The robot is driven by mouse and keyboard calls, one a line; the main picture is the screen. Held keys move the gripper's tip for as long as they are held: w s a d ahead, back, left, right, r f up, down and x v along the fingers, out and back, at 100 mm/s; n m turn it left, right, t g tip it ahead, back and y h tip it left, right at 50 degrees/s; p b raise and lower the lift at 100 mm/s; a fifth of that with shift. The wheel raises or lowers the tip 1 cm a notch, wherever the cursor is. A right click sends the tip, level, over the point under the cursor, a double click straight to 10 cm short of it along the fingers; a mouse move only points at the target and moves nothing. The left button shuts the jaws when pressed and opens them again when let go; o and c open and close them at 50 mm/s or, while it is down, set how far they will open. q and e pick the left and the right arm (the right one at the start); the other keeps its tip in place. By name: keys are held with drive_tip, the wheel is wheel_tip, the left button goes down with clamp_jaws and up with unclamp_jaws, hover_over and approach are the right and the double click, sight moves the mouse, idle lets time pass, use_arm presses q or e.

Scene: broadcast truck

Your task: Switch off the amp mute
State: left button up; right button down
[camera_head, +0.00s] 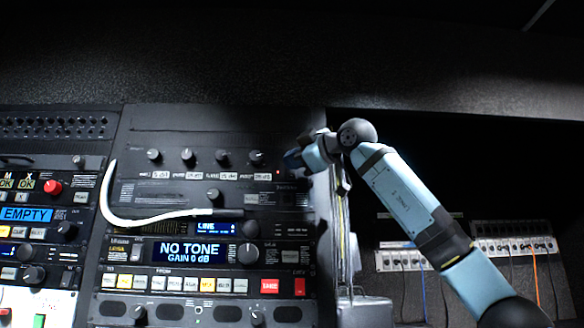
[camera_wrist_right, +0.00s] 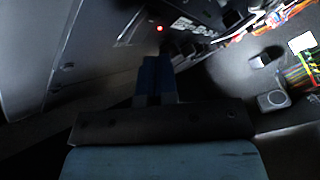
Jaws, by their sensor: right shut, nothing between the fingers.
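The upper rack unit (camera_head: 130,168), a dark panel with several knobs, shows a small lit red light (camera_head: 277,172) near its right end. The red light also shows in the right wrist view (camera_wrist_right: 160,29). I cannot pick out the amp mute switch itself by its label. My right gripper (camera_head: 290,159) is at the right end of this panel, close to the red light. In the right wrist view its blue fingers (camera_wrist_right: 156,72) are together and empty, just below the light. Whether they touch the panel is unclear. My left gripper is out of view.
A white cable (camera_head: 112,210) loops to a jack below the upper unit. A display reading NO TONE (camera_head: 190,252) and a row of lit buttons (camera_head: 170,283) sit lower. Patch panels (camera_head: 516,245) with wires stand in the dark recess at right.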

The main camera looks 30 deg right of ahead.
drive_tip(key=shift+w+d, duration=0.1)
drive_tip(key=shift+w, duration=0.05)
idle(0.3)
drive_tip(key=shift+w+d, duration=0.15)
drive_tip(key=shift+w, duration=0.1)
drive_tip(key=shift+w+d+r, duration=0.1)
drive_tip(key=shift+w+d, duration=0.05)
drive_tip(key=shift+w, duration=0.1)
idle(0.7)
drive_tip(key=shift+s+a+b, duration=0.4)
drive_tip(key=shift+s+b, duration=0.3)
drive_tip(key=shift+b, duration=0.05)
